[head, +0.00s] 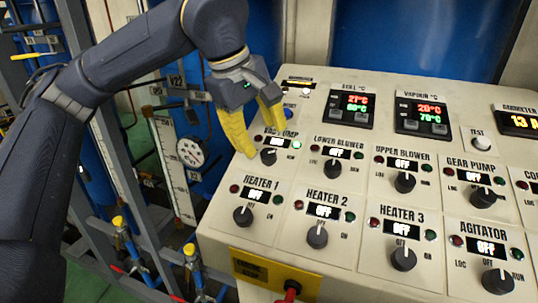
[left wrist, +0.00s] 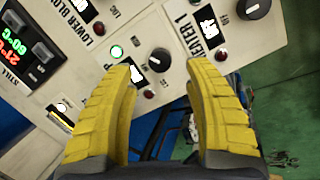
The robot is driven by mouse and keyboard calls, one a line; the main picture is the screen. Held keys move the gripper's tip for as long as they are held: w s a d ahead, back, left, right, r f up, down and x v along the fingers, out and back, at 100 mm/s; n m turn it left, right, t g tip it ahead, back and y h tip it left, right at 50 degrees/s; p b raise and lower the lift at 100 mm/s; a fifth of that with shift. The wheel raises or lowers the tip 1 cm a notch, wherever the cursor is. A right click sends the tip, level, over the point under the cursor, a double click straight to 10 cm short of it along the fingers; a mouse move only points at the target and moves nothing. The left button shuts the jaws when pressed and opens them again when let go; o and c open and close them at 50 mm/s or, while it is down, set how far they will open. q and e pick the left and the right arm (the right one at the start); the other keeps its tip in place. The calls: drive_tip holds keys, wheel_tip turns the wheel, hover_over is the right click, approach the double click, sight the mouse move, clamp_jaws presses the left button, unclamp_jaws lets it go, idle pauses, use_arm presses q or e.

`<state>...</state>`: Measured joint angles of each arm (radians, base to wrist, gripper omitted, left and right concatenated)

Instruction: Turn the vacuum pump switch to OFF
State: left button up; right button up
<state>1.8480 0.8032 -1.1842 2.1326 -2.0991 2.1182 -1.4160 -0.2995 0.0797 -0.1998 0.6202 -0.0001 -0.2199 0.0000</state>
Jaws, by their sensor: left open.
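The vacuum pump switch is a black round knob (head: 268,157) on the sloped cream panel, under a partly covered "PUMP" label and a small display (head: 277,143). The green lamp (head: 296,145) beside that display is lit. My left gripper (head: 262,138) is open, its yellow fingers pointing down just over this knob and partly hiding the label. In the left wrist view the knob (left wrist: 160,60) lies between the two spread fingers (left wrist: 160,75), and the lit green lamp (left wrist: 117,52) is left of it. I cannot tell if a finger touches the knob. My right gripper is out of view.
Close by are the Heater 1 knob (head: 243,216) below and the Lower Blower knob (head: 332,168) to the right. More knobs and displays fill the panel (head: 330,276). A pressure gauge (head: 191,152) and pipework stand left of the panel.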

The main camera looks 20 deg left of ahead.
sight(268, 153)
use_arm(q)
drive_tip(key=shift+x, duration=3.05)
drive_tip(key=shift+c, duration=0.4)
clamp_jaws()
